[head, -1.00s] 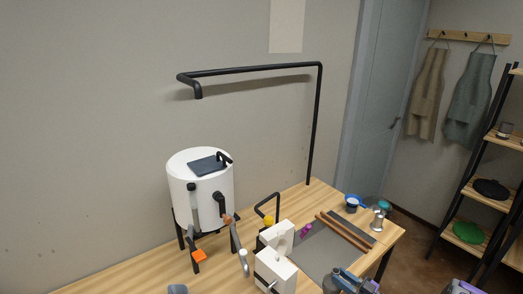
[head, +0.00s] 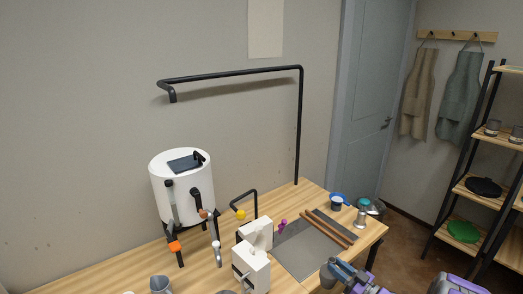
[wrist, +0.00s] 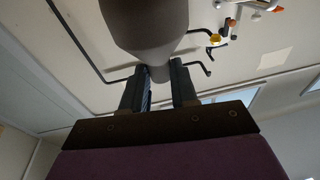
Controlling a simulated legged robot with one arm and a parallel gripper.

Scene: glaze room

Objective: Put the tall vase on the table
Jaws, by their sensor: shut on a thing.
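In the wrist view a grey-brown, rounded thing that looks like the tall vase (wrist: 148,22) is held between the two dark fingers of my gripper (wrist: 162,72). Its wide part fills the top middle and its narrow end sits between the fingers. In the head view my gripper (head: 340,269) is at the bottom, by the front edge of the table, with part of the grey vase (head: 328,277) beside it. The lower part of the vase is cut off by the picture edge. The wooden table (head: 207,256) runs along the wall.
A white drum (head: 183,190) on black legs, a white block-shaped device (head: 252,268) and a grey mat (head: 300,252) with brown rods (head: 328,228) take up much of the table. A metal jug (head: 361,216) and blue-rimmed cup (head: 337,203) stand at its right end. A shelf (head: 478,188) stands right.

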